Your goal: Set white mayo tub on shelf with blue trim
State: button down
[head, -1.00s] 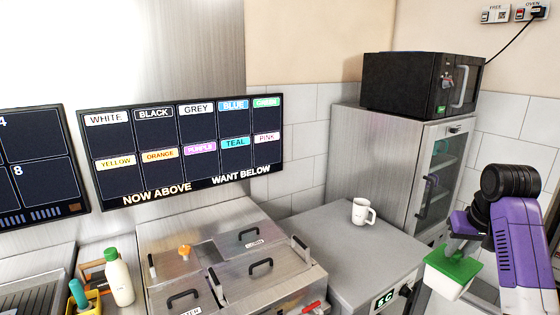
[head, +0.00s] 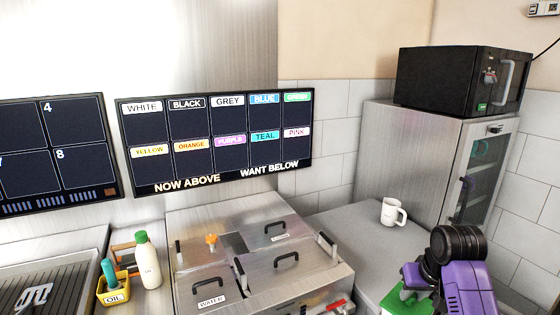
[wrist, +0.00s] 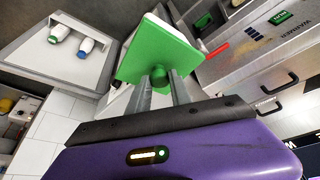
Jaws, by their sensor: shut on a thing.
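My gripper (wrist: 163,85) is shut on the green knob of a lidded white tub. The tub's square green lid (wrist: 160,50) faces my wrist camera, and a strip of the white tub body (wrist: 165,18) shows past its edge. In the head view my purple gripper (head: 415,278) is at the bottom right, with the green lid (head: 402,302) under it. The tub's lower part is cut off there. It is held in front of the grey counter. I cannot make out a shelf with blue trim in either view.
A white mug (head: 393,212) stands on the grey counter (head: 345,228). Behind it is a steel cabinet (head: 420,150) with a glass door and a black oven (head: 460,80) on top. Steel lidded wells (head: 270,262) are left. In the wrist view, a grey unit (wrist: 55,60) holds two capped bottles.

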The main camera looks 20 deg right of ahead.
jog(key=s+a+f+n+b, duration=0.1)
jog(key=s+a+f, duration=0.1)
jog(key=a+f, duration=0.5)
jog(key=s+a+f+n+y+b, duration=0.1)
jog(key=s+a+f+n+b, duration=0.1)
jog(key=a+f, duration=0.5)
jog(key=s+a+f+n+y+b, duration=0.1)
jog(key=s+a+f, duration=0.3)
jog(key=a, duration=1.2)
notch_tip(320, 180, down, 3)
jog(key=shift+s+a+f+n+t, duration=0.1)
jog(key=shift+s+a+n+t, duration=0.15)
jog(key=shift+n, duration=0.35)
